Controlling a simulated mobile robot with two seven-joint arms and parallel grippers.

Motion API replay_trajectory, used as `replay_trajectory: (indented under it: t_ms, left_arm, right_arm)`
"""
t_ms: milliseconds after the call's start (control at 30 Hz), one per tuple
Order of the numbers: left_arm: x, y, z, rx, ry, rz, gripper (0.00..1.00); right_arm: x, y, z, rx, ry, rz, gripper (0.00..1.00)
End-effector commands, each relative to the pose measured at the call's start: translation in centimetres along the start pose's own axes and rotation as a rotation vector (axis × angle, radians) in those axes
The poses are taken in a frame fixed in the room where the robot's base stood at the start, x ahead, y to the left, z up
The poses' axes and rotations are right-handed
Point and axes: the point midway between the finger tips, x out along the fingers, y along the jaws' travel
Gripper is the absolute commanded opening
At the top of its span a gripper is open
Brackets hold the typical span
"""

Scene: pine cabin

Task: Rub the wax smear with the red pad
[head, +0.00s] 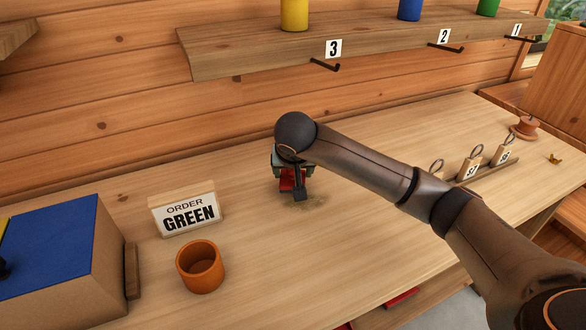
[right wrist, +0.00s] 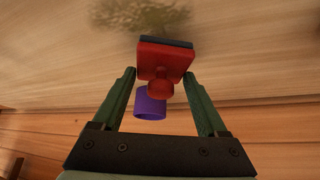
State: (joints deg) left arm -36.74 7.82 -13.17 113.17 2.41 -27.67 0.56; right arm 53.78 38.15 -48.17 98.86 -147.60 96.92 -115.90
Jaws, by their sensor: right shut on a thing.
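My right gripper (head: 292,184) is at the middle of the wooden worktop, partly hidden by its own wrist. It is shut on the red pad (head: 286,182). In the right wrist view the red pad (right wrist: 165,57) has a red knob and a dark underside, and sits between the two green fingers (right wrist: 160,76). The wax smear (head: 308,203) is a dull yellowish-brown patch on the wood, just in front of the pad. It also shows in the right wrist view (right wrist: 140,14), right beside the pad's dark edge. I cannot tell whether the pad touches the wood. My left gripper is not in view.
A purple ring-like object (right wrist: 150,103) shows behind the pad in the right wrist view. An orange cup (head: 200,268), an ORDER GREEN sign (head: 187,211) and a blue-topped box (head: 50,255) stand left. Numbered tags (head: 470,168) stand right. A shelf (head: 250,55) is above.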

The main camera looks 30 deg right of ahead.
Motion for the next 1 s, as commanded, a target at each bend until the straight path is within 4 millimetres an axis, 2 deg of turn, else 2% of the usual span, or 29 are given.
replay_trajectory:
  t_ms: [1000]
  left_arm:
    - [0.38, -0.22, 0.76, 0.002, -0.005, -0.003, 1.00]
  right_arm:
    - [0.72, 0.00, 0.44, 0.001, 0.000, 0.000, 0.11]
